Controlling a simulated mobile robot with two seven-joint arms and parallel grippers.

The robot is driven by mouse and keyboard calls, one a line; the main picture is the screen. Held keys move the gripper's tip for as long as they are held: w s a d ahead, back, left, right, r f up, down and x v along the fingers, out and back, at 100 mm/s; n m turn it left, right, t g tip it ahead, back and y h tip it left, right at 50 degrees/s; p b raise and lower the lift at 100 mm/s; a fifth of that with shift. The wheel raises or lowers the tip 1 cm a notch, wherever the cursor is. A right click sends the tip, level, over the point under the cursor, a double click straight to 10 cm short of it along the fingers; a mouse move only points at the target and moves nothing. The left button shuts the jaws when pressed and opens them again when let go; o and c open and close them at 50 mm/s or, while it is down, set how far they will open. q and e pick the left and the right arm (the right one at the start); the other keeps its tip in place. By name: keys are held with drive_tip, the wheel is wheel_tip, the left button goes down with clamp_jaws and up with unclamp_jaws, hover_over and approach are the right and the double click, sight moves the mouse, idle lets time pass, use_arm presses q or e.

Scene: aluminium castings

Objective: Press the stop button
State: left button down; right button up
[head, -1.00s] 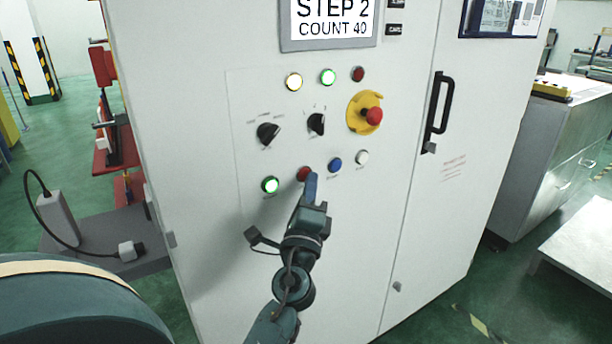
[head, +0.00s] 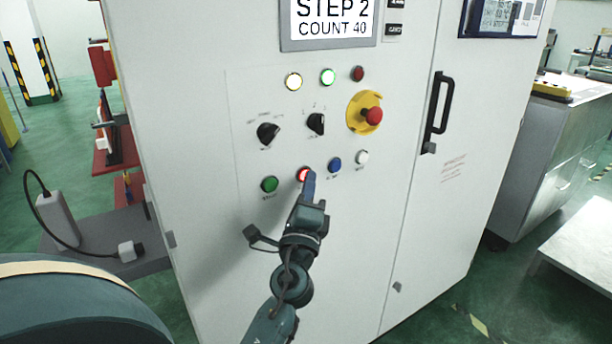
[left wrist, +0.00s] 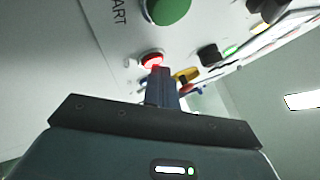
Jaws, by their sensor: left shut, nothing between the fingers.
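The red stop button (head: 303,174) sits in the lower button row of the white cabinet panel and is lit. It also shows lit in the left wrist view (left wrist: 152,60). My left gripper (head: 309,178) is shut and empty. Its fingertips are at the red button's lower right edge in the head view and overlap it in the left wrist view; I cannot tell whether they touch it. The green start button (head: 269,184) to the left is unlit; it shows large in the left wrist view (left wrist: 170,10). My right gripper is not in view.
A blue button (head: 335,165) and a white button (head: 362,157) are to the right in the same row. Above are two black selector knobs (head: 268,133) and a red emergency knob (head: 374,115) on a yellow plate. A screen (head: 330,20) reads STEP 2, COUNT 40.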

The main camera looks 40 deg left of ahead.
use_arm(q)
drive_tip(key=shift+s+d, duration=0.35)
drive_tip(key=shift+d, duration=0.3)
